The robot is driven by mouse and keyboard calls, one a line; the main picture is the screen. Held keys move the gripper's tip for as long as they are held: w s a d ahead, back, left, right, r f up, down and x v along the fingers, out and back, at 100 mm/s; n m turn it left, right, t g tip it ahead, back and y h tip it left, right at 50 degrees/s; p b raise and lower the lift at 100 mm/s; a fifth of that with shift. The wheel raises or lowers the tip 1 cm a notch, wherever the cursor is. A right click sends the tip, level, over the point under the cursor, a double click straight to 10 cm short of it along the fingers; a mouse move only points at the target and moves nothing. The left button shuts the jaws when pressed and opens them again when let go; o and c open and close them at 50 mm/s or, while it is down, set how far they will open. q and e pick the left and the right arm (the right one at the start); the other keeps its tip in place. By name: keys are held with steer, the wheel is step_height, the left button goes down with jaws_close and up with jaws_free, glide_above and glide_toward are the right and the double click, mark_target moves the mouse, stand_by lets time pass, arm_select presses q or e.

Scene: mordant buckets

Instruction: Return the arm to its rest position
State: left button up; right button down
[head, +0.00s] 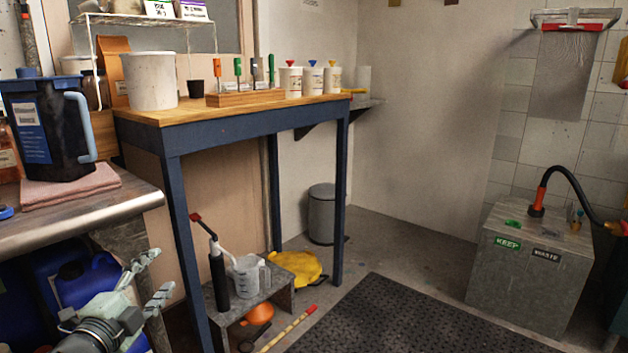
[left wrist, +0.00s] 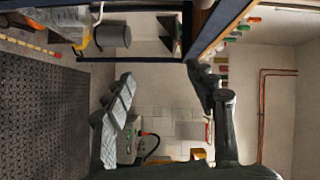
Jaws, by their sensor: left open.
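My left gripper (head: 162,271) is at the lower left of the head view, beside the front edge of the near counter (head: 95,213) and left of the blue-legged table (head: 190,240). Its two grey fingers are spread apart with nothing between them. In the left wrist view the open fingers (left wrist: 160,72) reach into the picture from below, with empty space between them. Much of the left arm is outside the head view. My right gripper is in neither view.
A dark pitcher (head: 45,130) stands on a pink cloth on the counter. A white bucket (head: 150,80) and a wooden tool rack (head: 243,98) stand on the table. A low stool (head: 270,297) holds a measuring jug. The black floor mat (head: 400,318) is clear.

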arm_select(q)
steer(key=s+f+n+g+y, duration=0.2)
steer(key=s+f+n+g, duration=0.35)
steer(key=s+f, duration=0.6)
steer(key=s+f+n+g+y, duration=0.2)
steer(key=s+f+n+g, duration=0.35)
steer(key=f, duration=1.05)
steer(key=s+d+f+n+g, duration=0.3)
steer(key=s+f, duration=0.4)
steer(key=s, duration=0.5)
steer(key=shift+s+d+n+h, duration=0.15)
steer(key=shift+d+n+h, duration=0.25)
steer(key=shift+d+n, duration=0.15)
